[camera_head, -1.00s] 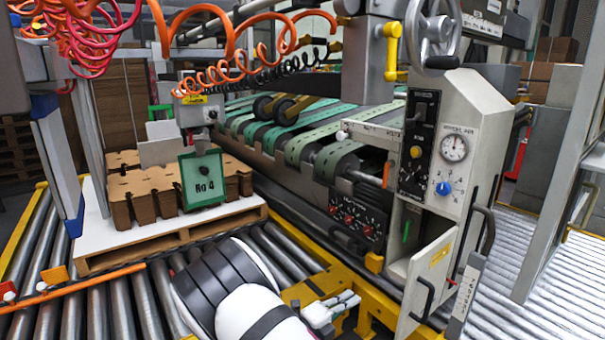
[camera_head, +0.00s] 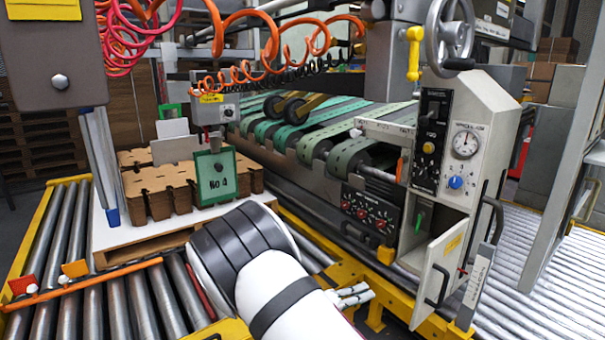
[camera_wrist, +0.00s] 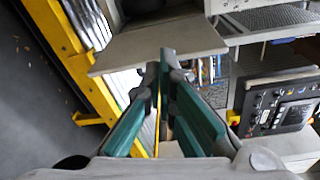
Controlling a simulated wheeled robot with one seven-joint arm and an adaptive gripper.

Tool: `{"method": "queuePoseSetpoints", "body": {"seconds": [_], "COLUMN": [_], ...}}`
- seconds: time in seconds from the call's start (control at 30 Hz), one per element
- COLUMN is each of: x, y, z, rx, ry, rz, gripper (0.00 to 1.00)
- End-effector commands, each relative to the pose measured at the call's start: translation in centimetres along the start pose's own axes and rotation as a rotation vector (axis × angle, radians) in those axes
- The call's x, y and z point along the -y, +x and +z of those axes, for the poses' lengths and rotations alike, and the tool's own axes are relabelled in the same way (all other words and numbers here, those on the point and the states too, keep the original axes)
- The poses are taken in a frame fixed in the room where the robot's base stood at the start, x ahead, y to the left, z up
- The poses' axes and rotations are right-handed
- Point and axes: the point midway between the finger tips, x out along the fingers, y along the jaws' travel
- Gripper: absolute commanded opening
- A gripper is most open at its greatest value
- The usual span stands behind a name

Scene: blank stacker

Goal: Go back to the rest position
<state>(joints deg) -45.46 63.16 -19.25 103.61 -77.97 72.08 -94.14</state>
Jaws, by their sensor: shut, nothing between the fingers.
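My arm reaches in from the bottom of the head view, and part of my gripper (camera_head: 355,296) shows small and pale beyond it, near the yellow frame and left of the open cabinet door (camera_head: 437,275). In the wrist view my gripper (camera_wrist: 166,58) has its teal-lined fingers drawn together at the tips, with nothing between them. A pale flat panel (camera_wrist: 165,42) lies beyond the fingertips; I cannot tell how far off it is.
The machine cabinet (camera_head: 465,140) with gauge and handwheel stands at right. Rollers (camera_head: 90,310) and yellow rails (camera_head: 360,270) surround my arm. Orange coiled hoses (camera_head: 285,30) hang above.

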Motion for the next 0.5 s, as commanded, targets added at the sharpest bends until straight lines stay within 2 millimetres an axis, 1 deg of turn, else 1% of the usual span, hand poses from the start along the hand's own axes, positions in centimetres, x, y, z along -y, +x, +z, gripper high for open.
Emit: {"method": "queuePoseSetpoints", "body": {"seconds": [0.03, 0.17, 0.27, 0.37, 0.5], "x": [1.0, 3.2, 5.5, 8.4, 12.8], "y": [0.3, 0.9, 1.4, 1.9, 2.1], "z": [-0.3, -1.6, -2.8, -4.7, -8.2], "rx": [-0.029, -0.114, -0.197, -0.309, -0.497], "ry": [0.041, 0.158, 0.276, 0.431, 0.688], "rz": [0.007, 0.023, 0.034, 0.043, 0.042], "gripper": [0.00, 0.00, 0.00, 0.00, 0.00]}}
